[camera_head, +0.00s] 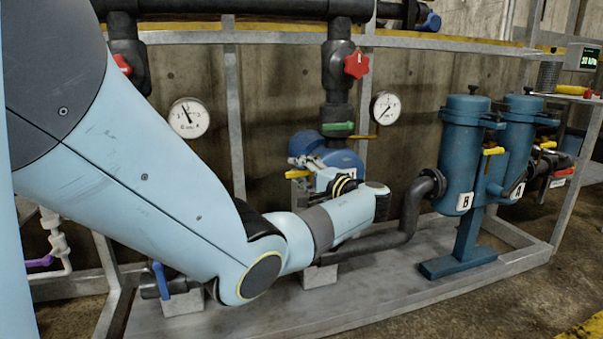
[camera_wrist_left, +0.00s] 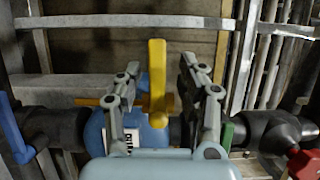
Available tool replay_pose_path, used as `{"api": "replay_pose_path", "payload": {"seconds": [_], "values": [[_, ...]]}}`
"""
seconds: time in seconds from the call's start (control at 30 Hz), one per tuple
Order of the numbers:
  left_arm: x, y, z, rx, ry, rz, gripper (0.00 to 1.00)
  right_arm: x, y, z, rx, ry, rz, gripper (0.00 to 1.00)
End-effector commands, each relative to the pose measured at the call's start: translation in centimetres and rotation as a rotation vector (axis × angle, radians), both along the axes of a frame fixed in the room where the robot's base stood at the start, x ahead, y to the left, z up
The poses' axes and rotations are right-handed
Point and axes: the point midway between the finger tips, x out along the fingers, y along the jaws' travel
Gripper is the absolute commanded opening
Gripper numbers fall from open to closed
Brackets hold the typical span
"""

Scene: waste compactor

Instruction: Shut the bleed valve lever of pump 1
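A yellow lever (camera_wrist_left: 157,62) stands upright in the left wrist view, in front of the blue pump (camera_wrist_left: 96,134). My left gripper (camera_wrist_left: 160,78) has one finger on each side of it, with gaps showing, so it is open around the lever and not clamped. In the head view the yellow lever (camera_head: 297,174) sticks out to the left from the blue pump (camera_head: 343,160). My left wrist and forearm hide much of the pump and the gripper there. A white label (camera_wrist_left: 118,145) on the pump is partly covered and hard to read. My right gripper is not in view.
A green handle (camera_head: 338,127) and a red valve handle (camera_head: 356,66) sit on the pipe above the pump. A blue lever (camera_head: 161,280) is low at left. Two gauges (camera_head: 189,118) hang behind. Blue filter vessels (camera_head: 462,150) stand right. Grey frame rails surround everything.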

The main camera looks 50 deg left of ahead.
Motion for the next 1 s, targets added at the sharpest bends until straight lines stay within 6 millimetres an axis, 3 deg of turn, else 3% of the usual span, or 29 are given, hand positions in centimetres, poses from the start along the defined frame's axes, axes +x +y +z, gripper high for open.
{"api": "replay_pose_path", "payload": {"seconds": [0.17,0.6,0.8,1.0], "values": [[0.1,-1.2,-0.1,-0.002,0.0,-0.002,0.39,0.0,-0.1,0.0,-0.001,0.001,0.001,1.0],[0.1,-10.2,-0.2,-0.002,0.0,-0.001,0.39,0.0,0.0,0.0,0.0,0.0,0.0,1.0],[0.0,-11.9,-0.1,0.0,0.0,0.0,0.39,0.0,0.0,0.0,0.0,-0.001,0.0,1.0],[0.0,-12.0,-0.1,0.001,0.0,0.001,0.39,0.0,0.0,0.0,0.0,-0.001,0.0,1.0]]}}
